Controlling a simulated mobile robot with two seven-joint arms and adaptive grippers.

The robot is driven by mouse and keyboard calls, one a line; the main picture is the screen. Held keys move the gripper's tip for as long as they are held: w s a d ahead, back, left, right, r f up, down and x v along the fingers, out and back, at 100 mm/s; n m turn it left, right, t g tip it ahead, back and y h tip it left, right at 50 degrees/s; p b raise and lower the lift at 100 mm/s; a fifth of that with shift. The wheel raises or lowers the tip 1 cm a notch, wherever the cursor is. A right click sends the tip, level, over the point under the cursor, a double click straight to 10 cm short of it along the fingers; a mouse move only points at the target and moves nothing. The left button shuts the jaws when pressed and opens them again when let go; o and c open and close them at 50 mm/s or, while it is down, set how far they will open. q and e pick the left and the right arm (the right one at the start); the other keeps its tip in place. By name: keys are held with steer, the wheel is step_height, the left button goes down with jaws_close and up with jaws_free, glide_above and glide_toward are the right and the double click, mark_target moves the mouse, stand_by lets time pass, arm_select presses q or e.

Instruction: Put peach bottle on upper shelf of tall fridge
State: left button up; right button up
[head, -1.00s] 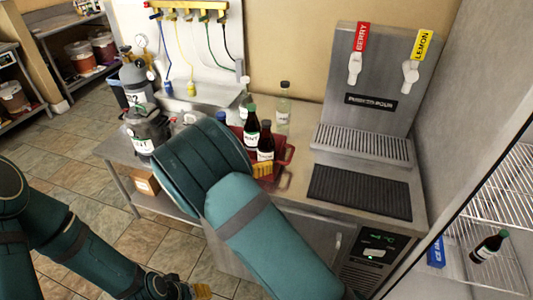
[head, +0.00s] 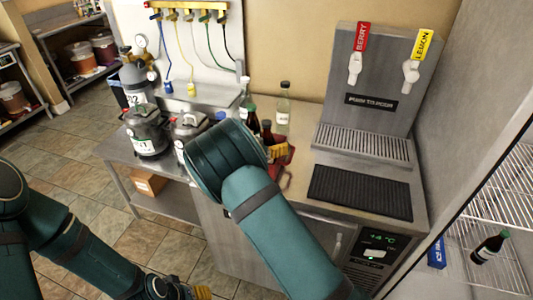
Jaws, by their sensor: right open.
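Dark bottles stand on the counter: one with a green cap (head: 251,118) and one partly hidden behind my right arm (head: 267,130). Clear bottles stand beside and behind them, including one with a pale label (head: 283,105). I cannot read which is peach. My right gripper (head: 277,150) is open, its yellow fingers beside the dark bottles over the red tray (head: 289,158); my arm hides part of it. My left gripper (head: 198,292) is low at the bottom edge, its jaws unclear. The tall fridge at right shows an upper wire shelf (head: 512,185).
Grey kegs (head: 147,130) stand at left.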

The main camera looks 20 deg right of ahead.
steer(key=c, duration=1.5)
steer(key=shift+c, duration=0.2)
